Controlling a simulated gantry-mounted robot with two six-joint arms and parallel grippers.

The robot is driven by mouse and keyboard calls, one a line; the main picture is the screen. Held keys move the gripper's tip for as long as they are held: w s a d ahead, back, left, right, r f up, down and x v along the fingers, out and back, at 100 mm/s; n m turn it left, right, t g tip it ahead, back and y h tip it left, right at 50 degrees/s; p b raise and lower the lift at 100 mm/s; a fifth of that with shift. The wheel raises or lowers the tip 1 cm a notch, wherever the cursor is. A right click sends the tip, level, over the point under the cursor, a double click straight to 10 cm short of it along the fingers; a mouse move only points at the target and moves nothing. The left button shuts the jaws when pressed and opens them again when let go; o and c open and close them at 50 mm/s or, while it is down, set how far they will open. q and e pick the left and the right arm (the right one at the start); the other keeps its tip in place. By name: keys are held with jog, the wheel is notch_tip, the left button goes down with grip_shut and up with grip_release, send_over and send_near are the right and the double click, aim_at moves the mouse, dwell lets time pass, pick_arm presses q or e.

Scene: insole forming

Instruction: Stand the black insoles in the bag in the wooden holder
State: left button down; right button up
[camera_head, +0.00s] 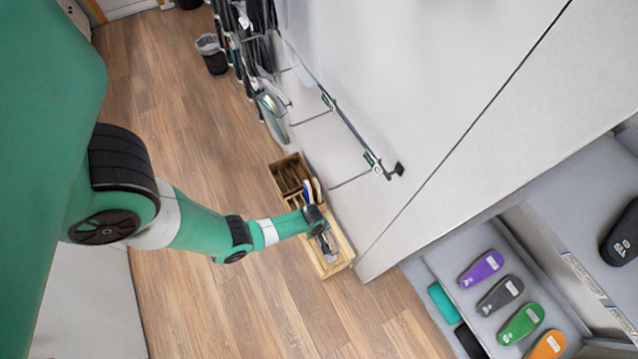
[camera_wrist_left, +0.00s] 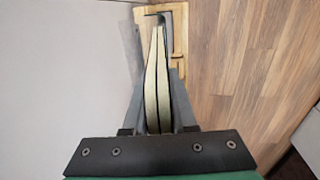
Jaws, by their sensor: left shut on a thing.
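My left gripper (camera_head: 325,238) is shut on a pair of insoles (camera_wrist_left: 157,85), seen edge-on between its fingers in the left wrist view. Their edges are pale beige with a dark line between them; their faces, and any bag around them, cannot be made out. The wooden holder (camera_head: 340,264) stands on the floor beside the wall, and the gripper is over its near end. Part of the holder also shows past the insole tips in the left wrist view (camera_wrist_left: 179,45). Whether the insoles touch it is unclear. My right gripper is out of view.
Blue and white upright pieces (camera_head: 311,190) stand in the holder's middle; its far part has dark compartments. A metal rack (camera_head: 345,120) is on the wall nearby. At right, a shelf holds purple (camera_head: 481,268), grey, green and orange insoles. A black insole (camera_head: 622,235) lies higher up.

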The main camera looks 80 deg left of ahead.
pick_arm(q)
jog(key=shift+w+f, duration=0.1)
jog(key=shift+f, duration=0.15)
jog(key=c, duration=0.6)
grip_release()
jog(key=shift+c, duration=0.2)
jog(key=r+p, duration=0.4)
jog(key=s+r+p, duration=0.1)
jog(key=r+p, duration=0.6)
jog(key=shift+s+d+r+p, duration=0.2)
jog(key=shift+s+r+p, duration=0.05)
jog(key=shift+r+p, duration=0.1)
